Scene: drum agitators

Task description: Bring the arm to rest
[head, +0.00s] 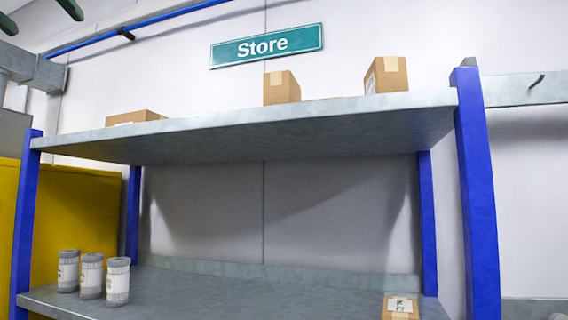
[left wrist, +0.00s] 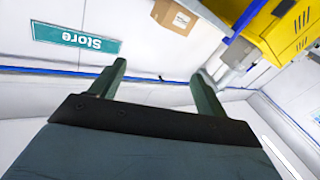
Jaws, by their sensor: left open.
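My left gripper (head: 40,18) shows only as two dark green fingertips at the top left corner of the head view. The fingers are apart with nothing between them. In the left wrist view the same gripper (left wrist: 160,68) is open and empty, its two green fingers spread wide above a dark palm. It is held high, up by the wall and ceiling, and touches nothing that I can see. The rest of my left arm is out of the head view. My right gripper is in neither view.
A grey shelf unit (head: 250,128) with blue uprights stands ahead. Cardboard boxes (head: 281,88) sit on its top board. Three grey canisters (head: 91,275) and another box (head: 400,307) are on the lower board. A green Store sign (head: 267,46) hangs behind. A yellow cabinet (head: 75,225) is left.

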